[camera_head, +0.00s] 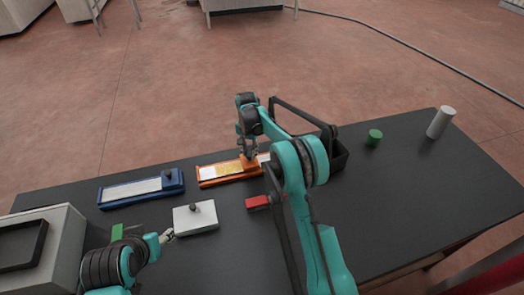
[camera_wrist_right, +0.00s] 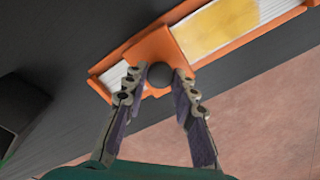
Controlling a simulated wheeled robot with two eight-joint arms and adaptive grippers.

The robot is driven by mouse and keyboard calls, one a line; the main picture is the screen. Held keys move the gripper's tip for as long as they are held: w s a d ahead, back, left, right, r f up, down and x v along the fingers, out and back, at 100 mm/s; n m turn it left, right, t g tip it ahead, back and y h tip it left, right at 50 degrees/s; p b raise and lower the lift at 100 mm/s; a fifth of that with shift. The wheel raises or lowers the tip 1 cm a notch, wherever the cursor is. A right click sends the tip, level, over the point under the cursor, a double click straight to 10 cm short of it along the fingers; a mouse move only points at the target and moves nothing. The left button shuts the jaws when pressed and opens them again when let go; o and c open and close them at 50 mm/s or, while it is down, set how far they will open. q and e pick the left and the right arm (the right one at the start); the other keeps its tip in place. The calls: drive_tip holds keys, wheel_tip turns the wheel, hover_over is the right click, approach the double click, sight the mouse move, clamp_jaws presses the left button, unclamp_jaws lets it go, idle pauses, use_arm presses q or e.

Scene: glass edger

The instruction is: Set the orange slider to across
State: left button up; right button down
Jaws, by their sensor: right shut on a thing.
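The orange slider (camera_head: 225,178) lies flat on the dark table in the head view, with a yellow and white strip along it. Its orange carriage (camera_wrist_right: 152,47) shows in the right wrist view, near one end of the track, with a dark round knob (camera_wrist_right: 160,75) on it. My right gripper (camera_head: 248,154) is over the carriage, and in the wrist view its fingers (camera_wrist_right: 160,82) are shut on the knob from both sides. My left gripper (camera_head: 166,236) is at the lower left, beside the white box with a knob; its jaws are too small to read.
A blue slider (camera_head: 140,190) lies left of the orange one. A white box (camera_head: 197,218), a red block (camera_head: 257,202) and a black open bin (camera_head: 340,158) are nearby. A green cylinder (camera_head: 375,137) and a white cylinder (camera_head: 440,122) stand right. The table's right side is mostly clear.

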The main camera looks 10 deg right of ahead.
drive_tip(key=a, duration=1.1)
drive_tip(key=a+b, duration=0.1)
drive_tip(key=a, duration=0.4)
drive_tip(key=shift+s+a, duration=0.3)
drive_tip(key=shift+a, duration=0.6)
drive_tip(key=c, duration=1.4)
unclamp_jaws()
drive_tip(key=shift+o, duration=1)
drive_tip(key=shift+a, duration=0.2)
drive_tip(key=shift+d, duration=0.1)
